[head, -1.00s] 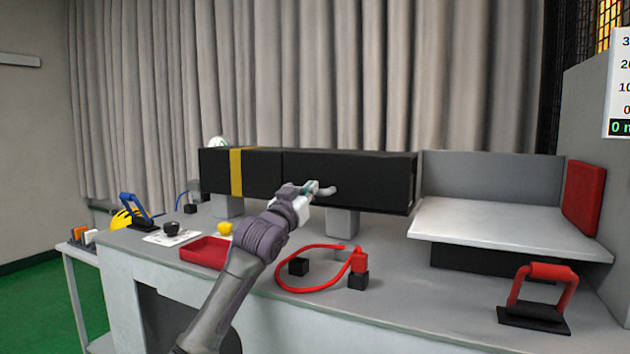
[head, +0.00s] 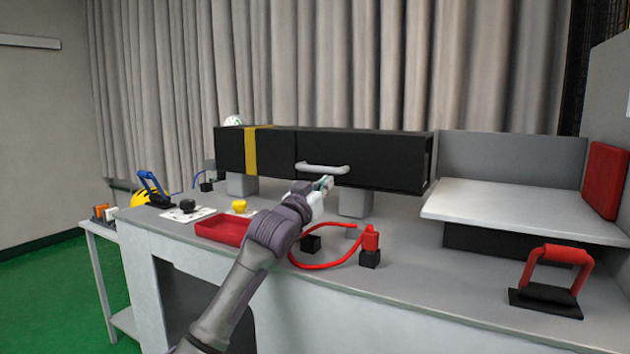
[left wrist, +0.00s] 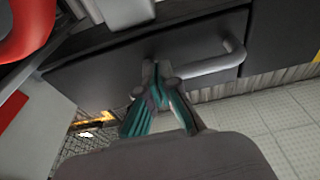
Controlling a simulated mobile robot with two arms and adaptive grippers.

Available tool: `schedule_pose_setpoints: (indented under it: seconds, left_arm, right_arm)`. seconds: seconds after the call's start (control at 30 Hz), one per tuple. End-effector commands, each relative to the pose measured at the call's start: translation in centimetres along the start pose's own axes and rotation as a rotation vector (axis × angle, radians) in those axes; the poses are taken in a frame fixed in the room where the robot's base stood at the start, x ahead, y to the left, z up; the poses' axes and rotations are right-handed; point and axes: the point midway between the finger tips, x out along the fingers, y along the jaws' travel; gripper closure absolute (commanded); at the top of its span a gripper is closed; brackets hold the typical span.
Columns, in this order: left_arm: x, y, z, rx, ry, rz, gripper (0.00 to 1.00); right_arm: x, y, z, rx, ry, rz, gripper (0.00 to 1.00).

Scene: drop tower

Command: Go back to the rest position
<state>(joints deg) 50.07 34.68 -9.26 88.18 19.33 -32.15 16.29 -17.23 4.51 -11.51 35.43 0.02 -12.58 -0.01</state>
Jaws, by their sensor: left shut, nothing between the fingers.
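My left gripper (head: 325,184) is in front of the long black box (head: 375,160), just below its grey bar handle (head: 322,168) in the head view. Its fingers are shut with nothing between them. In the left wrist view the teal-sided fingers (left wrist: 152,75) point toward the black front panel, and the grey handle (left wrist: 205,66) is beside their tips. The handle looks clear of the fingers in the head view. My right gripper is not in view.
A red cable (head: 325,264) with a red plug (head: 370,240) lies on the bench near my arm. A red tray (head: 222,229) and yellow knob (head: 239,206) are left. A red-handled black block (head: 548,290) and raised grey shelf (head: 520,207) are right.

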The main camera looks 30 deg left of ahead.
Motion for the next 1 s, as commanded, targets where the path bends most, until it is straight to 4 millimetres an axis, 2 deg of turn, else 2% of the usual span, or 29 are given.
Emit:
schedule_pose_setpoints:
  seconds: [0.2, 0.4, 0.67, 1.0]
  left_arm:
    - [-4.0, -0.2, -1.8, 0.006, 0.036, -0.003, 1.00]
    - [-6.1, -0.2, -2.6, 0.006, 0.051, -0.003, 1.00]
    - [-6.3, -0.2, -3.3, 0.006, 0.056, -0.004, 1.00]
    - [-5.1, -0.2, -8.6, 0.006, 0.057, -0.004, 1.00]
  right_arm:
    - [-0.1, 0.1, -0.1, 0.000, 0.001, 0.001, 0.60]
    - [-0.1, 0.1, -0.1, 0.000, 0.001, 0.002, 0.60]
    - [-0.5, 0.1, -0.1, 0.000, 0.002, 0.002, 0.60]
    - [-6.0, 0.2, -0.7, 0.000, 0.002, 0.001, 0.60]
